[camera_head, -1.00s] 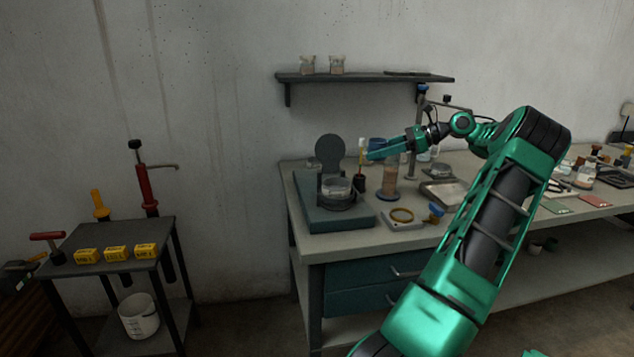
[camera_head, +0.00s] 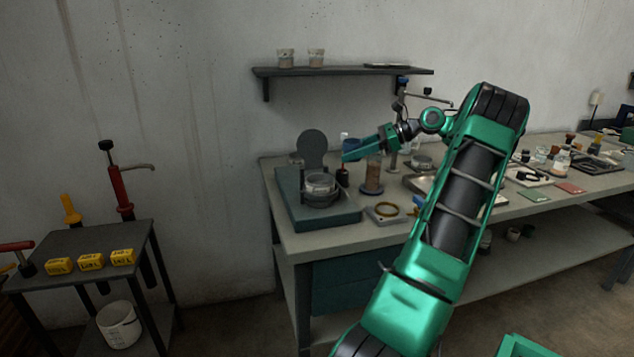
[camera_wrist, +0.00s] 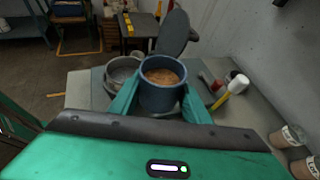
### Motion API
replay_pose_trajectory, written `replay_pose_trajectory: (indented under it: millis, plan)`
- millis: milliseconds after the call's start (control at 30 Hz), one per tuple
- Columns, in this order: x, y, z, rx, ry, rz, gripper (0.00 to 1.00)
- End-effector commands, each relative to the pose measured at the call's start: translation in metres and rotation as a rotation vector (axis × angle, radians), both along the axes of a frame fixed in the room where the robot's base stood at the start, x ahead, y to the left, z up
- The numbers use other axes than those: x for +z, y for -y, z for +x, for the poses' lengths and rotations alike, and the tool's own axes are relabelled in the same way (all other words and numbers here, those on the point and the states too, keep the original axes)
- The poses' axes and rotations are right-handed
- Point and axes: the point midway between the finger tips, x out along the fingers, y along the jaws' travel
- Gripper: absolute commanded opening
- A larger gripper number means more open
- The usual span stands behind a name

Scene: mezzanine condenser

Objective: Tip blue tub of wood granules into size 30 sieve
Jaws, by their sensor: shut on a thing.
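The blue tub (camera_wrist: 162,98) of brown wood granules (camera_wrist: 161,76) is held upright between the two fingers of my gripper (camera_wrist: 160,92). In the head view the tub (camera_head: 351,146) shows partly behind my gripper (camera_head: 345,158), above the bench. A round grey vessel (camera_head: 320,184), which looks like the sieve, sits on a dark teal base at the bench's left end. In the wrist view this vessel (camera_wrist: 122,70) is just left of the tub, and its visible inside holds no granules. I cannot read a size mark.
An upright dark disc (camera_head: 311,148) stands behind the sieve. A granule-filled cylinder (camera_head: 372,174) and a gold ring (camera_head: 386,210) are to its right. A white-headed tool with a yellow handle (camera_wrist: 231,88) is right of the tub. A wall shelf (camera_head: 340,71) hangs above.

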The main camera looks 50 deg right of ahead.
Motion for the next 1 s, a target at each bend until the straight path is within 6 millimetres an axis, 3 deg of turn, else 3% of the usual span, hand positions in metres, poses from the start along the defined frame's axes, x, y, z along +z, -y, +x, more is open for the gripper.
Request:
replay_pose_trajectory:
  millis: [333, 633, 1000]
  plan:
    - [-0.045, -0.009, 0.003, 0.002, -0.036, -0.109, 0.20]
    - [-0.021, -0.024, 0.007, 0.001, -0.090, -0.311, 0.20]
    - [-0.016, -0.026, 0.008, 0.000, -0.106, -0.360, 0.20]
